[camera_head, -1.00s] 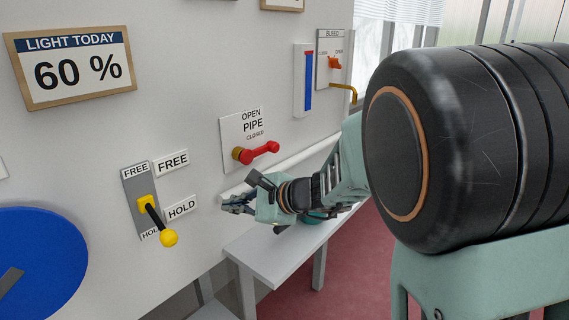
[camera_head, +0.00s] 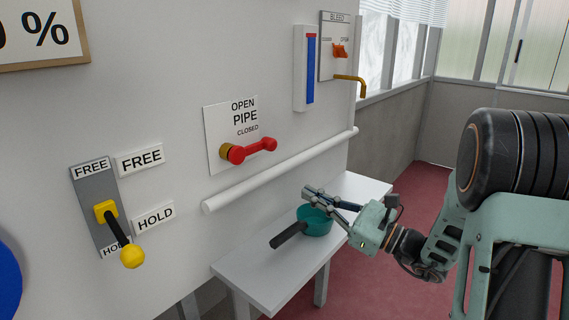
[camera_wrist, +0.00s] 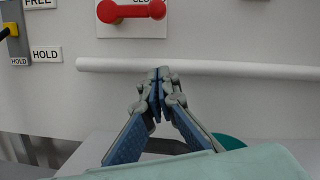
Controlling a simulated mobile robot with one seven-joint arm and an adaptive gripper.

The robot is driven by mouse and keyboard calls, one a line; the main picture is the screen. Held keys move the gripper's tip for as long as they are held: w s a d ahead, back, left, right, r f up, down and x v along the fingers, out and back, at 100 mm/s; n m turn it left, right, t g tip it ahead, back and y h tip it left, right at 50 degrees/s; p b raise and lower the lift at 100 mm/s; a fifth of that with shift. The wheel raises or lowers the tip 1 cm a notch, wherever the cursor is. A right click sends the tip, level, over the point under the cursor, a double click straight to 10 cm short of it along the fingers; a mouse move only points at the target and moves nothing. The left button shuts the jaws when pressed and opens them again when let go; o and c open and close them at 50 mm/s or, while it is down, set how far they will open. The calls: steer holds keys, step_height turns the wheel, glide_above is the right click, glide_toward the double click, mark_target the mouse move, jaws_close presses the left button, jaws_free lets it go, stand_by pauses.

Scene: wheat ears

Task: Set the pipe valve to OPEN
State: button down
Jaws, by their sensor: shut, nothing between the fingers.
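The pipe valve has a red lever (camera_head: 253,150) on a brass-coloured hub (camera_head: 226,152), mounted on a white plate (camera_head: 221,117) marked OPEN, PIPE and CLOSED. The lever lies roughly level, its free end to the right, just under the word CLOSED. In the wrist view the red lever (camera_wrist: 132,11) is at the top, cut by the frame edge. My gripper (camera_head: 306,197) is shut and empty, below and to the right of the valve, apart from it. In the wrist view its fingertips (camera_wrist: 158,75) meet in front of the white pipe.
A white horizontal pipe (camera_head: 285,170) runs along the wall below the valve. A white bench (camera_head: 248,265) holds a teal pan (camera_head: 315,222) beneath my gripper. A yellow-knobbed FREE/HOLD lever (camera_head: 132,256) is left; a BLEED valve (camera_head: 340,51) is right.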

mark_target(255, 150)
steer(key=shift+w+d+r+t, duration=0.15)
steer(key=shift+d+t, duration=0.15)
steer(key=shift+d, duration=0.35)
steer(key=w+a+r, duration=0.4)
steer(key=a+r, duration=0.2)
steer(key=a, duration=0.2)
steer(key=shift+w+a+b, duration=0.3)
steer(key=shift+a, duration=0.05)
steer(key=shift+r, duration=0.25)
